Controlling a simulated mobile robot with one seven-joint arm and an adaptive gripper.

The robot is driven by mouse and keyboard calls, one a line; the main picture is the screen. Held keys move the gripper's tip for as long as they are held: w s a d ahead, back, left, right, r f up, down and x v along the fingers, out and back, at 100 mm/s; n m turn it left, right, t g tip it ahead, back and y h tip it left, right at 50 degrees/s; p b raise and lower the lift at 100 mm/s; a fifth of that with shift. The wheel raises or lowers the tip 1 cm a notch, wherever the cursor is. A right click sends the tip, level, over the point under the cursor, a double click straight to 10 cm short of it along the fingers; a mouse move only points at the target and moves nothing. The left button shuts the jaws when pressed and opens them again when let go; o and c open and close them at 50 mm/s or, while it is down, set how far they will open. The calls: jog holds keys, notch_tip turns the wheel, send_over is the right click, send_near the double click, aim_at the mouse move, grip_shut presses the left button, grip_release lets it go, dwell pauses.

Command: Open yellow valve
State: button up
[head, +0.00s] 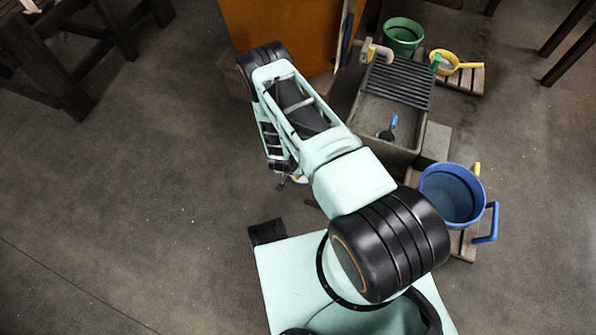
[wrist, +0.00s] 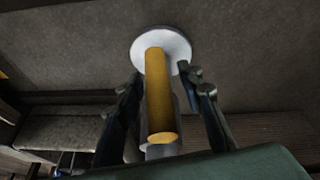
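The yellow valve (wrist: 157,92) shows in the wrist view as a yellow bar with a round end, in front of a white disc (wrist: 178,47) on a grey-brown surface. My gripper (wrist: 159,78) is open, with one dark finger on each side of the yellow bar. A gap shows between the bar and each finger, so it looks unheld. A grey cylindrical part (wrist: 160,150) sits below the bar's near end. In the head view my arm reaches up and left, and its end hangs low; I cannot make out the valve there.
In the head view a grey sink (head: 384,121) with a black ribbed rack (head: 399,82) stands right of my arm. A blue bucket (head: 452,194), green bucket (head: 403,35) and yellow pan (head: 446,62) are nearby. An orange panel (head: 285,30) stands behind.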

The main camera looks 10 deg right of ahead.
jog(key=shift+w+d+f, duration=0.2)
jog(key=shift+f, duration=0.4)
grip_shut()
